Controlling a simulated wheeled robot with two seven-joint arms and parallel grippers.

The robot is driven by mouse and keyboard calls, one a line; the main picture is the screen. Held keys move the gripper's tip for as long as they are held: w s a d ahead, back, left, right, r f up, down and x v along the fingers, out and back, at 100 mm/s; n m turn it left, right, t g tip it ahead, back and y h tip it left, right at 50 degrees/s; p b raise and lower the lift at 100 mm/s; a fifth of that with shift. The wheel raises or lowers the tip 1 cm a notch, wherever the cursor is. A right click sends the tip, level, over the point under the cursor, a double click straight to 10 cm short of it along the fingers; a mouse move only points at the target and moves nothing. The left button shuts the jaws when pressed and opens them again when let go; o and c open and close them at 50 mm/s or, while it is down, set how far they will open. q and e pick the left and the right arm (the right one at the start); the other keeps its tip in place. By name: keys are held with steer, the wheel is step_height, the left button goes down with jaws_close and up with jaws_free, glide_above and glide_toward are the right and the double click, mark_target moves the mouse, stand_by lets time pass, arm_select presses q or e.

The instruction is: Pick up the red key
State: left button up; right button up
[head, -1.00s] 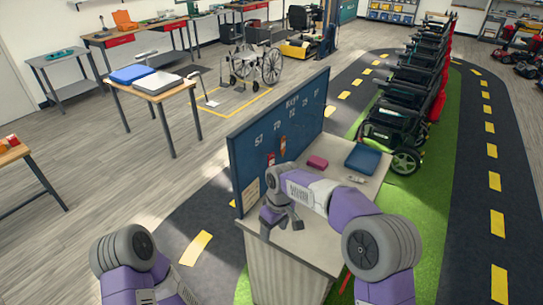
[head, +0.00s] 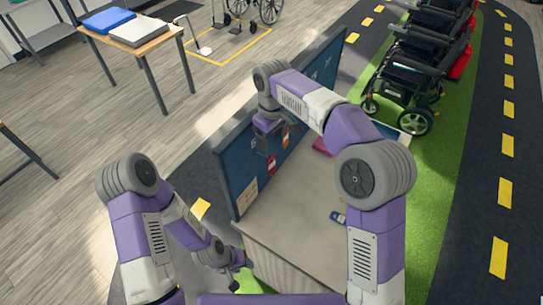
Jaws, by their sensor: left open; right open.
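A small red tag that looks like the red key (head: 271,164) hangs on the inner face of the blue board (head: 243,170) standing along the counter's left edge. My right gripper (head: 268,146) is open, pointing down just above the red tag and close to the board. I cannot tell if it touches the tag. An orange-red tag (head: 285,137) hangs farther along the board, partly behind the gripper. My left gripper (head: 238,277) is open and low, beside the counter's near left corner, away from the tags.
The counter (head: 285,225) has a clear near part. A small blue item (head: 338,217) lies at its right, partly hidden by my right arm. A dark pink case (head: 322,146) lies farther back. Wheelchairs (head: 410,80) stand beyond on green floor. A table (head: 135,50) stands back left.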

glide_above(271, 168)
steer(key=f, duration=0.4)
steer(key=shift+w+d+f, duration=0.1)
steer(key=shift+w+f, duration=0.15)
steer(key=shift+f, duration=0.15)
steer(key=shift+w+f, duration=0.2)
steer(key=shift+f, duration=0.4)
steer(key=f, duration=0.4)
steer(key=shift+s+f, duration=0.15)
steer(key=shift+s, duration=0.05)
steer(key=shift+f, duration=0.2)
steer(key=shift+c, duration=0.8)
steer(key=c, duration=1)
arm_select(q)
steer(key=shift+s+r, duration=0.15)
steer(key=shift+s, duration=0.1)
arm_select(e)
steer(key=shift+r, duration=0.2)
